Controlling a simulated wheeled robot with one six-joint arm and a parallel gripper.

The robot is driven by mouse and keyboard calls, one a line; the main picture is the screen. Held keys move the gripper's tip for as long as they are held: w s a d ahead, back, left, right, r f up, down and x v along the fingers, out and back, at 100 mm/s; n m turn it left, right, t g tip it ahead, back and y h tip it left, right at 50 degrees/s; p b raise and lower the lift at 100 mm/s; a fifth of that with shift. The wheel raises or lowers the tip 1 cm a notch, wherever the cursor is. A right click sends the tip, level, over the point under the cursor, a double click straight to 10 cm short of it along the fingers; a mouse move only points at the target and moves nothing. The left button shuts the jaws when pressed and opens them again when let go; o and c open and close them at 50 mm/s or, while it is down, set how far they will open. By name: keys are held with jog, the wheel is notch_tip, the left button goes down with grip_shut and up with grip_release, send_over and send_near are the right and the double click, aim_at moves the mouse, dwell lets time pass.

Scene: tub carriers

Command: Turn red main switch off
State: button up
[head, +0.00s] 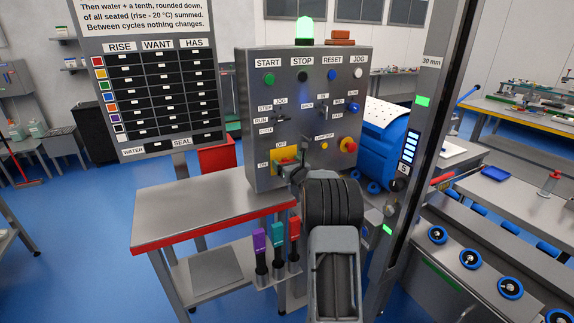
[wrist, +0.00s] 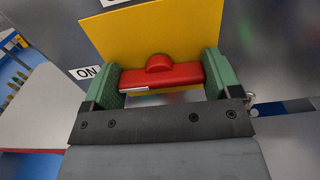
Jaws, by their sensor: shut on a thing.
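The red main switch (wrist: 160,76) is a rotary handle with a raised hub, on a yellow plate (wrist: 135,38). Its bar lies roughly level across the wrist view, with a white mark on its left end, towards the ON label (wrist: 87,72). My gripper (wrist: 163,80) has its green pads at both ends of the bar and is shut on it. In the head view the switch (head: 286,158) shows low on the grey control panel (head: 262,125), partly hidden by my gripper (head: 292,172).
Buttons and small selectors sit above the switch, with a red mushroom button (head: 347,145) to its right. A green lamp (head: 304,30) is lit on top. A red-edged steel table (head: 190,205) stands left. Purple, teal and red-handled tools (head: 278,240) hang below.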

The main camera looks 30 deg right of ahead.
jog(key=shift+f, duration=0.15)
jog(key=shift+f+m+b, duration=0.1)
jog(key=shift+m+b, duration=0.6)
jog(key=shift+b, duration=0.5)
jog(key=m+b, duration=0.2)
jog(key=shift+m+b, duration=0.3)
jog(key=shift+b, duration=0.1)
jog(key=m+b, duration=0.2)
jog(key=m, duration=0.3)
jog(key=shift+r, duration=0.2)
jog(key=m, duration=0.4)
jog(key=shift+m, duration=0.4)
jog(key=shift+m+p, duration=0.3)
jog(key=shift+m, duration=1.6)
jog(key=o, duration=0.8)
jog(key=shift+c, duration=0.2)
